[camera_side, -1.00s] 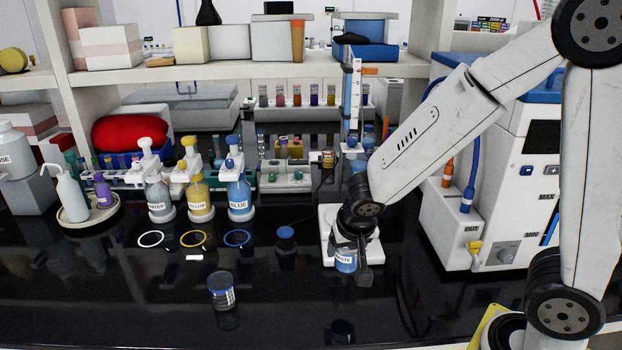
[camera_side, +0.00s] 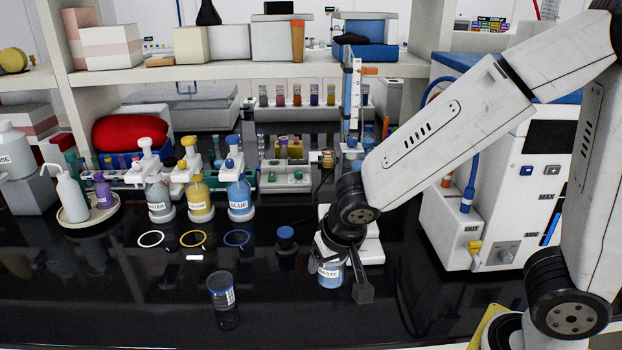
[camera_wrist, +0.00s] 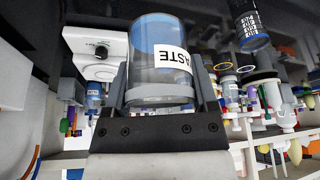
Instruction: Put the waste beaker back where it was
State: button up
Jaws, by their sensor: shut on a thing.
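The waste beaker (camera_side: 331,274), a clear vessel with a white "WASTE" label and blue contents, is held in my gripper (camera_side: 340,270) in the side view. It is at the front left of the white stirrer-like device (camera_side: 368,252).
A small blue-capped container (camera_side: 286,238) is just left of the device. White, yellow and blue rings (camera_side: 237,238) lie before the labelled bottles (camera_side: 239,196). A large white machine (camera_side: 500,200) stands right. The front bench is mostly clear.

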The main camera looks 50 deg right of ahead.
jog(key=w+f, duration=0.2)
jog(key=w, duration=0.1)
jog(key=w+a+f, duration=0.1)
jog(key=w+f, duration=0.2)
jog(key=w, duration=0.1)
jog(key=w+f, duration=0.2)
jog(key=w, duration=0.2)
jog(key=shift+a+f, duration=0.25)
jog(key=shift+a, duration=0.1)
jog(key=shift+w+a+f, duration=0.1)
jog(key=shift+w+f, duration=0.45)
jog(key=shift+f, duration=0.1)
jog(key=shift+w+f, duration=0.3)
jog(key=shift+f, duration=1.55)
jog(key=shift+f, duration=0.1)
jog(key=o, duration=1.3)
